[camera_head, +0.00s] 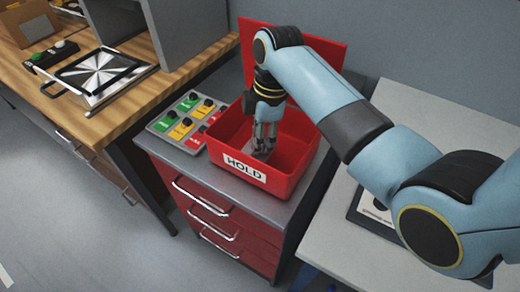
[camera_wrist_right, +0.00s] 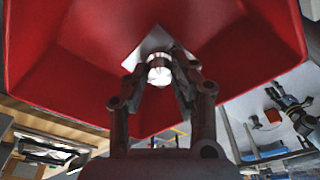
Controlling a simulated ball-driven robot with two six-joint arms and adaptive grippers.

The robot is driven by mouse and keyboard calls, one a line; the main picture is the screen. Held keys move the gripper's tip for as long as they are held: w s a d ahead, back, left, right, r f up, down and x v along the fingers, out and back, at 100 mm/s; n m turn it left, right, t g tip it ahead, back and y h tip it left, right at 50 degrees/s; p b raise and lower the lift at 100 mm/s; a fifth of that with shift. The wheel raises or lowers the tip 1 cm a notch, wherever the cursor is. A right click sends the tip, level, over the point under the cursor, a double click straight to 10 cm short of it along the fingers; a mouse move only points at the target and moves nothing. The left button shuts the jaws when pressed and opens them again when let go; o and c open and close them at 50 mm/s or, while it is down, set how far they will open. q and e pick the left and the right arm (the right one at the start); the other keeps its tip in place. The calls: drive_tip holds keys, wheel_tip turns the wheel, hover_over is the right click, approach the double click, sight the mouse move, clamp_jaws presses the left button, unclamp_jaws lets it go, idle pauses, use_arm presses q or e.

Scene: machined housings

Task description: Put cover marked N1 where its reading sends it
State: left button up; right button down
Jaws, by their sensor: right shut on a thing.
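My right gripper (camera_head: 265,138) reaches down into the red box marked HOLD (camera_head: 291,181). It is shut on the metal knob (camera_wrist_right: 158,72) of a pale grey cover (camera_wrist_right: 150,46). In the head view the grey cover (camera_head: 262,153) shows only in part below the fingers, inside the box. I cannot read any N1 mark on it, and I cannot tell whether it touches the box floor.
The box stands on a red drawer cabinet (camera_head: 214,215), its lid (camera_head: 325,62) raised behind. A panel of green, yellow and red tags (camera_head: 186,122) lies beside it. A wooden bench (camera_head: 118,112) holds a metal plate (camera_head: 103,70). A pale table (camera_head: 435,118) is under my right arm.

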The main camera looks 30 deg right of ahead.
drive_tip(key=shift+f, duration=2.25)
drive_tip(key=c, duration=1.1)
unclamp_jaws()
drive_tip(key=shift+f, duration=0.15)
drive_tip(key=r, duration=0.5)
drive_tip(key=d+r, duration=0.1)
drive_tip(key=r, duration=0.1)
drive_tip(key=shift+s+r, duration=0.15)
drive_tip(key=shift+r, duration=0.25)
